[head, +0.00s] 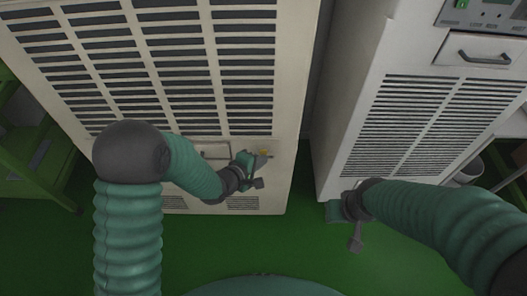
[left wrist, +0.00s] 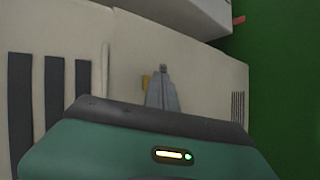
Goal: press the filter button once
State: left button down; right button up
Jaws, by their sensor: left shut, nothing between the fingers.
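A small yellow-orange button (head: 264,152) is on the lower front of the left beige cabinet (head: 285,165), to the right of a recessed handle. I cannot read a label on it. In the left wrist view a yellow piece (left wrist: 146,81) shows just left of my fingers, partly covered by them. My left gripper (head: 263,160) is shut and empty, with its fingertips close to the button. I cannot tell whether they touch it. My right gripper (head: 354,236) hangs low in front of the right white cabinet, away from the button. Its fingers are too small to judge.
The left cabinet has rows of dark vents and a handle (head: 212,152). The right cabinet (head: 345,110) has vents, a drawer handle and a control panel (head: 485,12). A narrow gap separates the cabinets. Green shelving (head: 40,165) stands at left. The green floor (head: 230,250) is open.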

pick_arm(q)
jog(key=shift+w, duration=0.4)
dwell(0.8)
jog(key=shift+s+p, duration=0.35)
jog(key=shift+s, duration=0.45)
jog(key=shift+s, duration=2.5)
